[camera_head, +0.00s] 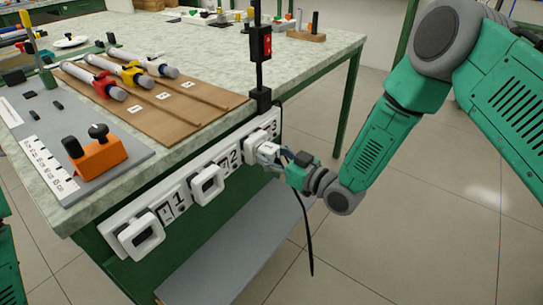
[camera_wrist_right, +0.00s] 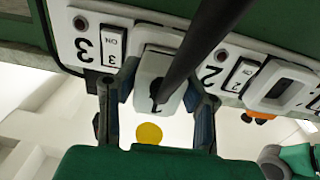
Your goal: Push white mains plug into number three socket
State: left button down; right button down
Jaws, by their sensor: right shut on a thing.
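The white mains plug (camera_head: 262,147) is between the fingers of my right gripper (camera_head: 275,155), against or just in front of the number three socket at the right end of the white socket strip (camera_head: 173,209). The right wrist view shows the plug (camera_wrist_right: 158,78) between both fingers of the gripper (camera_wrist_right: 158,112), beside the ON switch (camera_wrist_right: 113,45) and the 3 label. The plug hides the socket's face, and I cannot tell whether its pins are in. A black cable (camera_wrist_right: 205,45) crosses in front of it. My left gripper is not in view.
White blocks sit at sockets one (camera_head: 141,236) and two (camera_head: 208,184). A black post with a red switch (camera_head: 262,45) stands above the strip at the table edge. Rods on a wooden board (camera_head: 165,112) and an orange device (camera_head: 98,157) lie on the table. Open floor lies right.

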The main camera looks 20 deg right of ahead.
jog(key=shift+w+a, duration=0.15)
jog(key=c, duration=1)
grip_release()
jog(key=shift+o, duration=0.2)
jog(key=v, duration=1.2)
jog(key=shift+f, duration=0.1)
jog(key=shift+a, duration=0.1)
